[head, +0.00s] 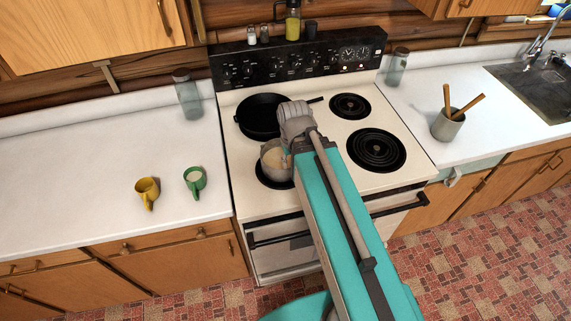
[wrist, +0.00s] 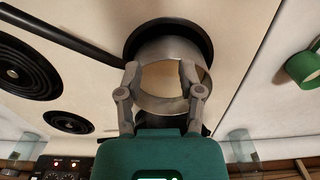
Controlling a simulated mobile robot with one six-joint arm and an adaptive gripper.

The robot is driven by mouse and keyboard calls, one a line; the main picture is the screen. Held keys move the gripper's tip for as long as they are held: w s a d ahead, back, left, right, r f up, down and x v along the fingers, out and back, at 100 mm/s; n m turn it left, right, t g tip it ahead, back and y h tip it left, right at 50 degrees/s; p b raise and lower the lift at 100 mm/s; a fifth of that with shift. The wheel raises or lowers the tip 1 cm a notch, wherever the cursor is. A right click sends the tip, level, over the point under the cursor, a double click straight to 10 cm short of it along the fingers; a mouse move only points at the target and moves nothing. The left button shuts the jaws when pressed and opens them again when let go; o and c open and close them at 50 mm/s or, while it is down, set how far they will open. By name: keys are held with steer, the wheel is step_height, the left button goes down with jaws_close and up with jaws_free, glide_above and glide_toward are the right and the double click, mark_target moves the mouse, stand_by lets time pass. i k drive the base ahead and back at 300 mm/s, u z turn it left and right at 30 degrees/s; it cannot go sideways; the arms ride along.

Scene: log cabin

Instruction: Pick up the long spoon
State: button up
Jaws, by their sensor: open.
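Two wooden utensil handles (head: 447,98) (head: 468,106) stick up out of a grey crock (head: 449,125) on the right counter. Their lower ends are hidden inside it, so I cannot tell which, if either, is the long spoon. A small grey pot (head: 272,173) with tan contents stands on the front left burner. In the wrist view my gripper (wrist: 160,67) is open, its fingers spread across the pot (wrist: 165,48). No utensil shows between them. The crock is well to the right of my gripper.
A black frying pan (head: 260,116) sits on the rear left burner. The two right burners (head: 376,150) are bare. A yellow mug (head: 147,189) and a green mug (head: 194,178) stand on the left counter. Glass jars (head: 187,95) (head: 396,68) flank the stove. A sink (head: 535,85) is at far right.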

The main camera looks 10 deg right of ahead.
mark_target(446, 88)
steer(key=z, duration=1.5)
